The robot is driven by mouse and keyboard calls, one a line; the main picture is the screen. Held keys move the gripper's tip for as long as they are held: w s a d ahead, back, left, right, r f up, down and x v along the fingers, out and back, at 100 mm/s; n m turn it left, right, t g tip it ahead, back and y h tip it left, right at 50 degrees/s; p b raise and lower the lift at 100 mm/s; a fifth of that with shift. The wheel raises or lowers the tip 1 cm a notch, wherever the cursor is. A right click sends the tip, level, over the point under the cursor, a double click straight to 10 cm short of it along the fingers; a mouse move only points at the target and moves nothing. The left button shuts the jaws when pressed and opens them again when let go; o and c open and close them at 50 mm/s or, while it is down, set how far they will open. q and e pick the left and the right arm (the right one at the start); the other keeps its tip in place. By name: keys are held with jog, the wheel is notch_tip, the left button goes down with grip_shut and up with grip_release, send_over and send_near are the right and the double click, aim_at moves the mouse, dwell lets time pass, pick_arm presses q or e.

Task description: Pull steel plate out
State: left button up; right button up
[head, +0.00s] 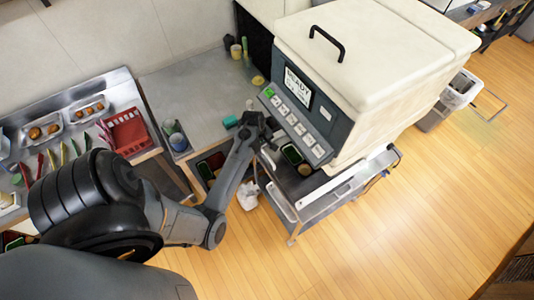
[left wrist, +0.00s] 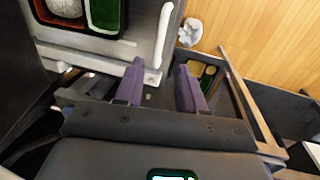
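The steel plate (head: 320,180) lies under the big cream machine, with a bento tray (head: 292,154) on it. In the left wrist view the steel plate (left wrist: 118,47) is at upper left. A white bar (left wrist: 164,35) runs along its edge, and its near end shows around the gap between my fingertips. My left gripper (left wrist: 158,78) is open, with its two purple fingers apart and nothing clearly between them. In the head view my left gripper (head: 266,140) is at the machine's front left, by the plate, partly hidden by my arm. My right gripper is not in view.
The machine (head: 365,55) has a button panel and a screen reading READY. A bin with food trays (left wrist: 208,75) and a crumpled white bag (left wrist: 190,32) are below. Wooden floor is clear at right.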

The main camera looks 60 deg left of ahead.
aim_at(267, 156)
pick_arm(q)
jog(key=f, duration=0.2)
jog(key=w+f, duration=0.1)
jog(key=f, duration=0.2)
jog(key=f+b, duration=0.1)
jog(key=f, duration=0.2)
jog(key=shift+w, duration=0.35)
grip_shut()
